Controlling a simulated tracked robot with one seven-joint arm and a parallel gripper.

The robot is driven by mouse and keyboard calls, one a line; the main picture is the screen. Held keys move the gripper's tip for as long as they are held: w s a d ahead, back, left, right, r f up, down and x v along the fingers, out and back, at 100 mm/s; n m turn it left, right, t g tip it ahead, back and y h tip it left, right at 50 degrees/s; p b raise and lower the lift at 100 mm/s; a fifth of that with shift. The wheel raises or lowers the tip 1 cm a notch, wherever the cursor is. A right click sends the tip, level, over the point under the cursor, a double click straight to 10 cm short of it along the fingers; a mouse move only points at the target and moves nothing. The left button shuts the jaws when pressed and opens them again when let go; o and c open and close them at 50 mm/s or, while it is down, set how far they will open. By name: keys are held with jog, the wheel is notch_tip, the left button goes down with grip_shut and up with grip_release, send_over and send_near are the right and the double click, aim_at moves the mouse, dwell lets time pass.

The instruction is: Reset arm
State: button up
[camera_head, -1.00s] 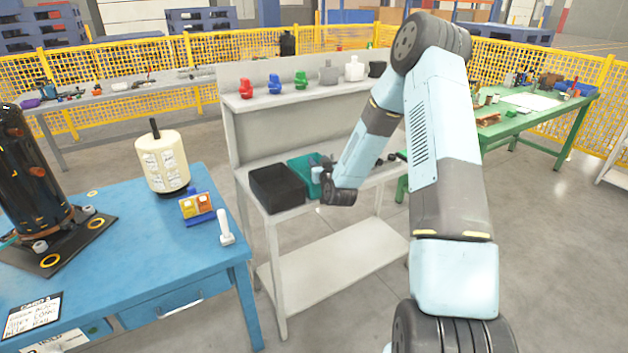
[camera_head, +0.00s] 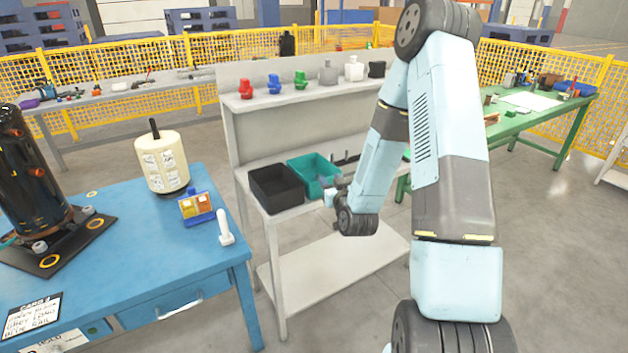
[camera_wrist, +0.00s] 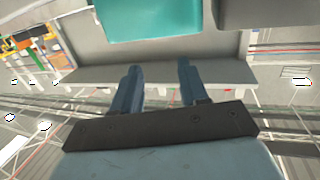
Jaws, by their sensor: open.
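My gripper (camera_wrist: 160,88) shows in the wrist view with its two blue-grey fingers apart and nothing between them. In the head view my arm comes down from the upper right, and its wrist hangs in front of the grey workbench (camera_head: 330,262). The fingers are mostly hidden there behind my wrist. The teal bin (camera_head: 313,172) stands on the bench just beyond my wrist, and it also shows at the top of the wrist view (camera_wrist: 150,20). The black bin (camera_head: 276,187) stands to its left.
A blue table (camera_head: 120,245) at the left holds a dark compressor (camera_head: 32,185), a cream canister (camera_head: 162,162) and a white handled tool (camera_head: 225,228). Several coloured pieces, including a red one (camera_head: 246,89), line the bench's upper shelf. A green table (camera_head: 535,115) stands at the right.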

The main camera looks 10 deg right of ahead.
jog(key=s+r+n+g+h, duration=0.1)
jog(key=s+r+g, duration=0.25)
jog(key=r, duration=0.55)
jog(key=s+r+g, duration=0.3)
jog(key=s+r, duration=0.2)
jog(key=r, duration=0.3)
jog(key=s+r+g, duration=0.2)
jog(key=s+r, duration=0.3)
jog(key=s, duration=0.8)
jog(key=s+r+m+g, duration=0.1)
jog(key=s+r+g, duration=0.2)
jog(key=s, duration=1)
notch_tip(320, 180, up, 2)
jog(key=shift+s+a+r+m, duration=0.1)
jog(key=shift+s+a+m, duration=0.15)
jog(key=shift+a+m, duration=0.1)
jog(key=shift+s, duration=0.15)
